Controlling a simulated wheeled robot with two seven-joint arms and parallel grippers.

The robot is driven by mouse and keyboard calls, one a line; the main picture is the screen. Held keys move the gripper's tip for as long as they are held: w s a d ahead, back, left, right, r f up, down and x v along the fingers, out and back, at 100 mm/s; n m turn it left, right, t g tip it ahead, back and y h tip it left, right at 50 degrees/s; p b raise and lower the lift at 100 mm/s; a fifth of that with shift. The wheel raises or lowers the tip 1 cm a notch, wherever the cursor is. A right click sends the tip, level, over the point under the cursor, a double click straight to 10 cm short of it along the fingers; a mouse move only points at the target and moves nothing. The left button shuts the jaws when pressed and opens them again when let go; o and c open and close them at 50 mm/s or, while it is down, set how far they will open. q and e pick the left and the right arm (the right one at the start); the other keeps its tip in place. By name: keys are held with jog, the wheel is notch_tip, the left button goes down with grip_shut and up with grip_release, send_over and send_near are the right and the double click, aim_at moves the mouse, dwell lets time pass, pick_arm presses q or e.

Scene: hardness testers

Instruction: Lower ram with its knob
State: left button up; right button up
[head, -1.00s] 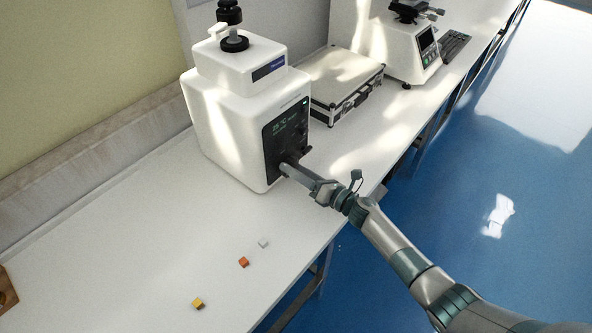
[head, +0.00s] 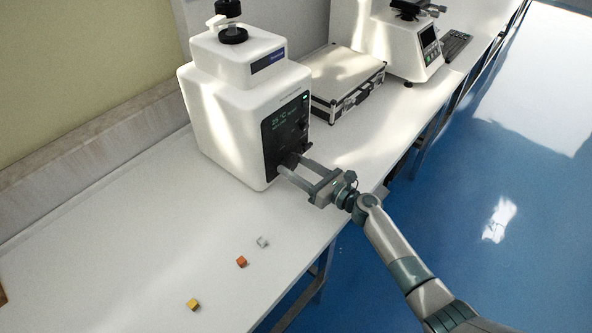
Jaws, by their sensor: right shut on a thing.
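The white tester (head: 228,110) stands on the bench with a dark front panel (head: 284,122) that has a small lit display. A dark knob (head: 292,158) is low on this panel, partly hidden by my fingers. My right gripper (head: 294,165) is at the panel, its two fingers on either side of the knob and shut on it. A black round part (head: 232,35) sits on top of the tester, cut off by the top edge of the view. I cannot see a ram as such. My left gripper is out of view.
Yellow (head: 193,304), orange (head: 241,261) and pale grey (head: 262,242) small cubes lie on the bench (head: 130,235) in front. A silver-edged case (head: 345,80) stands behind the tester, and another machine (head: 405,45) is farther back.

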jog(key=shift+n, duration=0.5)
jog(key=o, duration=1.1)
jog(key=shift+c, duration=0.2)
